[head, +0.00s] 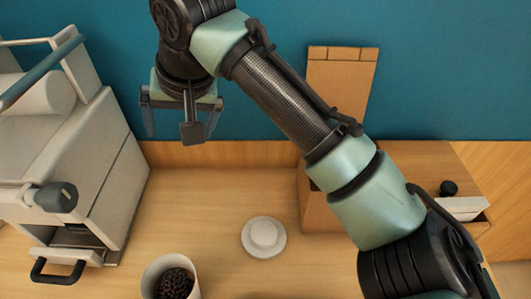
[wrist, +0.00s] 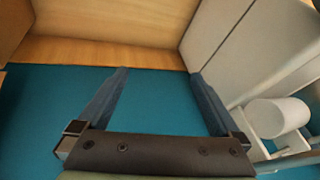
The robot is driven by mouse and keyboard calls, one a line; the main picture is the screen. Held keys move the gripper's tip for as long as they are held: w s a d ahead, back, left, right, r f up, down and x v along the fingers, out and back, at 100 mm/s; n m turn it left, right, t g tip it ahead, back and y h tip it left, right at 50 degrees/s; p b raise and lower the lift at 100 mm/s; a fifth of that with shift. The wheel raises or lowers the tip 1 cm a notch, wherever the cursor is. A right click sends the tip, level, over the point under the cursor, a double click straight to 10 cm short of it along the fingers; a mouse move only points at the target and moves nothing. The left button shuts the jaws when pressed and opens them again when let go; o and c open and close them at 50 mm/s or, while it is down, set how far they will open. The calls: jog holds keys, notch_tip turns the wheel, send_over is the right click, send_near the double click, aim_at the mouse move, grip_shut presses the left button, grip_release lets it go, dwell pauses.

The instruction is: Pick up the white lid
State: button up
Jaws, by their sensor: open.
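The white lid (head: 264,237), round with a raised middle, lies on the wooden table in the head view, right of the canister. A white canister (head: 151,277) of dark beans stands uncovered at the bottom edge. My gripper (head: 181,130) hangs high, up and left of the lid and well apart from it. Its two blue-grey fingers are spread with nothing between them. In the wrist view my gripper (wrist: 160,75) is also open and empty. I do not see the lid in the wrist view.
A light grey machine (head: 105,160) with a black handle stands at the left; its side also shows in the wrist view (wrist: 235,50). An open cardboard box (head: 318,212) stands right of the lid. The table (head: 205,205) between them is clear. A teal wall (head: 430,65) is behind.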

jog(key=s+d+f+m+g+h+b, duration=0.3)
jog(key=s+d+f+m+g+h, duration=0.15)
jog(key=d+f, duration=0.7)
send_over(264, 232)
jog(key=shift+g+y, duration=0.35)
jog(key=shift+y, duration=0.1)
jog(key=f, duration=0.5)
jog(key=shift+w+a+f, duration=0.1)
jog(key=shift+w, duration=0.25)
jog(key=shift+s+f+b, duration=0.2)
jog(key=shift+f+b, duration=0.25)
jog(key=shift+f, duration=2.45)
jog(key=c, duration=1.4)
